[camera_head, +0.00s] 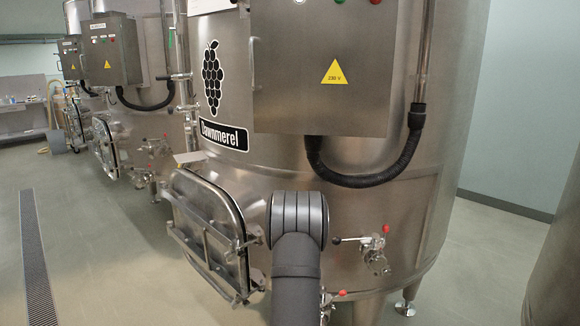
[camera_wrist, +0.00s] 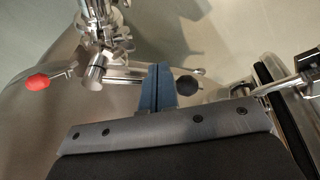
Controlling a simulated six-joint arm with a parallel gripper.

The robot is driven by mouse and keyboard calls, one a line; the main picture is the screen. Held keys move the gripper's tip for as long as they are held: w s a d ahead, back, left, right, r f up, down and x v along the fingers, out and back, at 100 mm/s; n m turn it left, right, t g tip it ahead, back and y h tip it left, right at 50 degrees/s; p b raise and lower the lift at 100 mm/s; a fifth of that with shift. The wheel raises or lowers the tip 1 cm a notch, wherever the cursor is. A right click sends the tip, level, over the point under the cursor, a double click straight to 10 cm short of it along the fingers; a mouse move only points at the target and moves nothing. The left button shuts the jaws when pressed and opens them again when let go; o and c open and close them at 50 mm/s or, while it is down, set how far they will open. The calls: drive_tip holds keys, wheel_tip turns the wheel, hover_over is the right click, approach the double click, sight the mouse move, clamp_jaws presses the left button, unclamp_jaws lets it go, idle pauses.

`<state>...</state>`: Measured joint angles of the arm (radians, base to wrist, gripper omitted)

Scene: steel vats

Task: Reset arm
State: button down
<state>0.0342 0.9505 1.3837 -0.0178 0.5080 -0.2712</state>
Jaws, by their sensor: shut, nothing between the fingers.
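In the wrist view the two blue fingers of my gripper (camera_wrist: 161,88) are together with nothing between them. A black ball knob (camera_wrist: 188,86) appears just to the right of the fingertips; I cannot tell whether they touch it. A red-handled valve lever (camera_wrist: 37,82) is at the left, next to steel fittings (camera_wrist: 105,30). In the head view my dark grey arm rises in front of the steel vat (camera_head: 345,225) labelled Dawnmerel. My gripper is hidden behind the arm there.
The vat's hatch door (camera_head: 208,232) is just left of my arm. A valve with a red knob (camera_head: 376,250) is to its right, another red knob (camera_head: 342,292) lower. A control box (camera_head: 320,75) with a black hose (camera_head: 370,180) is above. Open floor (camera_head: 110,270) lies left.

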drive_tip(key=shift+w+d+f, duration=0.1)
drive_tip(key=shift+w+f, duration=0.4)
drive_tip(key=shift+w, duration=0.1)
drive_tip(key=s+v, duration=0.1)
drive_tip(key=v, duration=0.8)
wheel_tip(320, 180, down, 9)
drive_tip(key=d, duration=0.1)
drive_tip(key=shift+d+r, duration=0.2)
idle(0.5)
